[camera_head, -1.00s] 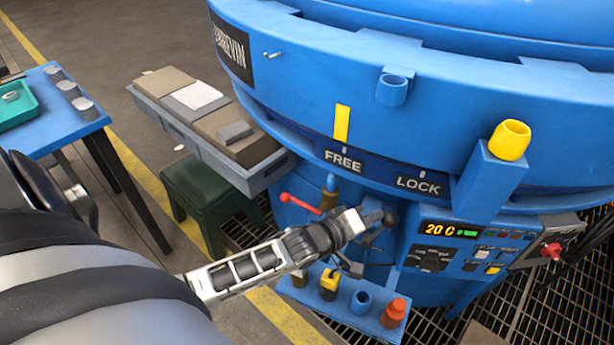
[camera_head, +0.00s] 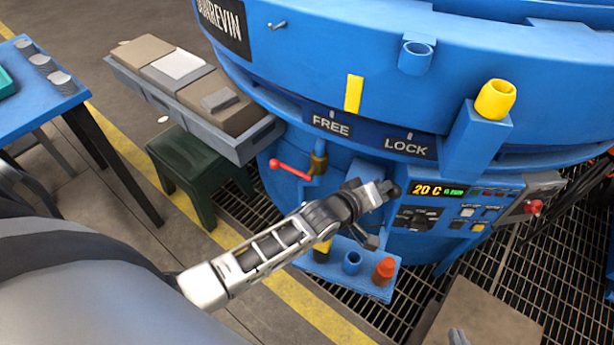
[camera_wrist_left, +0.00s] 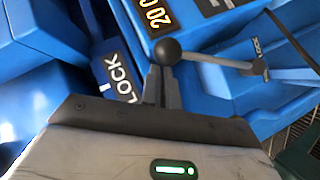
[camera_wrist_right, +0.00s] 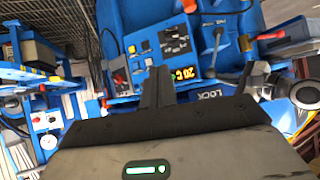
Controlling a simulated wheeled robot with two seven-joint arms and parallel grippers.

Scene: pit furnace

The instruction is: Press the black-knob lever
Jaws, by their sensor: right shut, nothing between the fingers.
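The black knob (camera_head: 393,189) of the lever is at the furnace front, left of the lit temperature display. My left gripper (camera_head: 378,192) is right beside it in the head view. In the left wrist view the round knob (camera_wrist_left: 168,51) is just ahead of the closed fingertips (camera_wrist_left: 162,72), with its grey rod (camera_wrist_left: 215,62) running right. I cannot tell whether they touch. My right gripper (camera_wrist_right: 157,75) is shut and empty in the right wrist view, facing the control panel. The lever's base is mostly hidden by my left arm in the head view.
The display panel (camera_head: 440,189) and a red knob (camera_head: 534,207) are to the right. A red-handled valve (camera_head: 290,170) is left of the lever. A small blue shelf (camera_head: 378,288) holding an orange-red item (camera_head: 384,271) lies below. A green stool (camera_head: 198,172) stands left.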

